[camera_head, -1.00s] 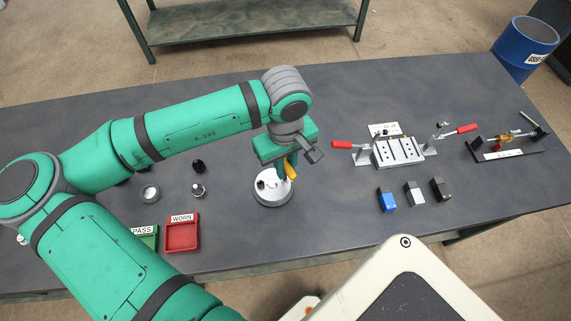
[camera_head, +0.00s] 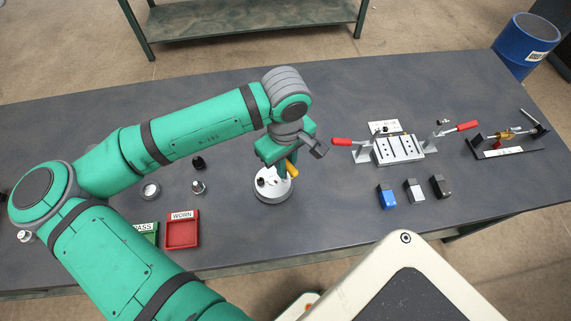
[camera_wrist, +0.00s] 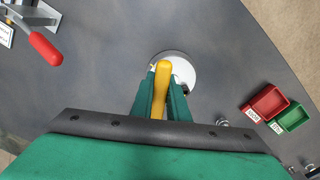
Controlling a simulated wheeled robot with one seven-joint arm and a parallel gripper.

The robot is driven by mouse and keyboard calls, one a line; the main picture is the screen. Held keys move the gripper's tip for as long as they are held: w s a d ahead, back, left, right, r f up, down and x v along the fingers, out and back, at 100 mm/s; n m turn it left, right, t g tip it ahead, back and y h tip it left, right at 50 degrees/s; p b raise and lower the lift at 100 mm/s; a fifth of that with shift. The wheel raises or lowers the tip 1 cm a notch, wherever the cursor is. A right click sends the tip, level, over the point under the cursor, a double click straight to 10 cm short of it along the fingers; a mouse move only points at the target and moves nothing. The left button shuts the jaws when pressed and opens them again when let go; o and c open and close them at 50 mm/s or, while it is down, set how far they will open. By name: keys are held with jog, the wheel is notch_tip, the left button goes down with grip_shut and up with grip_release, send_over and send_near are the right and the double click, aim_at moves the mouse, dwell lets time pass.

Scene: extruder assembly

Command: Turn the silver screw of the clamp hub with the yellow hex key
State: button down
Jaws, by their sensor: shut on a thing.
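My gripper (camera_head: 283,168) is shut on the yellow hex key (camera_head: 291,168), just above a round white base (camera_head: 272,191). In the wrist view the yellow handle (camera_wrist: 161,85) stands between the two green fingers, with the white disc (camera_wrist: 184,70) behind it. A small dark part (camera_head: 261,183) sits on the base's left side. I cannot clearly make out the clamp hub or its silver screw, nor whether the key's tip is in the screw; the fingers cover that spot.
A red WORN tray (camera_head: 182,234) and a green PASS tray (camera_head: 147,233) lie front left. A silver fitting (camera_head: 198,187), a ring (camera_head: 150,190) and a black knob (camera_head: 198,163) stand left of the base. A clamp fixture (camera_head: 398,150) with red handles and several blocks (camera_head: 387,197) are to the right.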

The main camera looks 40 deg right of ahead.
jog(key=shift+n, duration=1.2)
jog(key=shift+r, duration=1.1)
jog(key=shift+r, duration=2.45)
